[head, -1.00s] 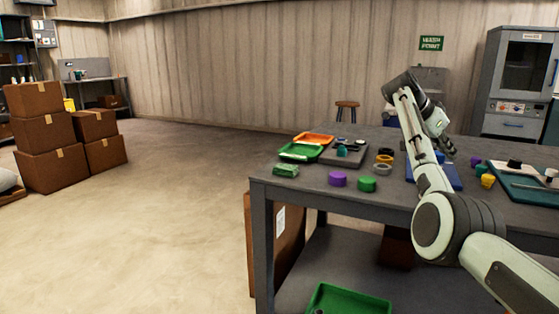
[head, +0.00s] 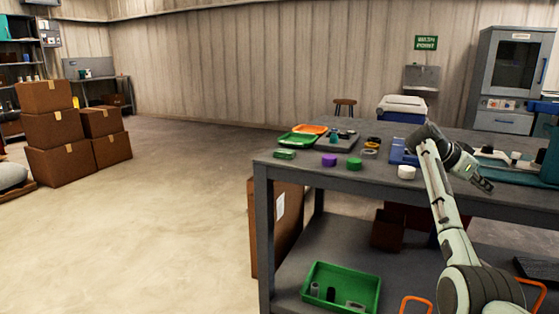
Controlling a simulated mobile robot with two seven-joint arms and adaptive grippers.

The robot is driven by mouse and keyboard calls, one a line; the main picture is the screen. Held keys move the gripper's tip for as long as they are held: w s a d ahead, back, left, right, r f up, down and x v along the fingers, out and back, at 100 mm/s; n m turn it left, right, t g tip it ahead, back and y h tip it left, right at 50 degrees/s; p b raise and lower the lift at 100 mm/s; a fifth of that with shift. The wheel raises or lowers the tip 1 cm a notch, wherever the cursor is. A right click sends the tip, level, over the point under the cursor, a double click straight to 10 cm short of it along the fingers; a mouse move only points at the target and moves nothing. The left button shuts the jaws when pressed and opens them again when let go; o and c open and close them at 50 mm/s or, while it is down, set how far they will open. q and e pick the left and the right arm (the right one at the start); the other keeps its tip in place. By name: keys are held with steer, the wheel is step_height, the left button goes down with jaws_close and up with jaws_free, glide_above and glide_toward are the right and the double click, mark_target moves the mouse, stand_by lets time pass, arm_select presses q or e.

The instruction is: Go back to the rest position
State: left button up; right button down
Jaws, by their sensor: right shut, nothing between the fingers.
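My right arm comes in from the bottom right and rises in front of the dark grey worktable (head: 300,168). My right gripper (head: 487,185) is at its end, over the right part of the table front. It points down to the right and is shut and empty. My left gripper is not in view.
On the table are a green tray (head: 297,140), an orange tray (head: 312,129), a purple piece (head: 329,160), a green piece (head: 354,163) and a white piece (head: 406,172). A green bin (head: 341,287) stands on the lower shelf. Cardboard boxes (head: 55,130) are stacked left. The floor between is clear.

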steer(key=s+d+f+n+h, duration=0.2)
steer(key=s+d+f+h, duration=0.35)
steer(key=s+f, duration=0.5)
steer(key=w+a+f+n+t+y, duration=0.3)
steer(key=w+a+n+t+y, duration=0.2)
steer(key=w+a+n+y, duration=0.25)
steer(key=w+a+f+n+t+y, duration=0.4)
steer(key=w+a+n+t+y, duration=0.15)
steer(key=w+a+n, duration=0.2)
steer(key=s+a+f+g+y, duration=0.1)
steer(key=s+a+f+g, duration=0.15)
steer(key=s+f, duration=0.5)
steer(key=s+a+f+g, duration=0.1)
steer(key=s+a+f, duration=0.3)
steer(key=f, duration=0.6)
steer(key=s+a+f+g, duration=0.1)
steer(key=s+a+f, duration=0.1)
steer(key=s+f, duration=0.4)
steer(key=s+a+f+g+y, duration=0.1)
steer(key=s+f, duration=0.6)
steer(key=s, duration=1)
steer(key=s+a+f+g, duration=0.3)
steer(key=s+f, duration=0.3)
steer(key=s, duration=0.6)
steer(key=shift+s+a+f+n+y, duration=0.15)
steer(key=shift+a+f+n+y, duration=0.2)
steer(key=shift+a, duration=0.3)
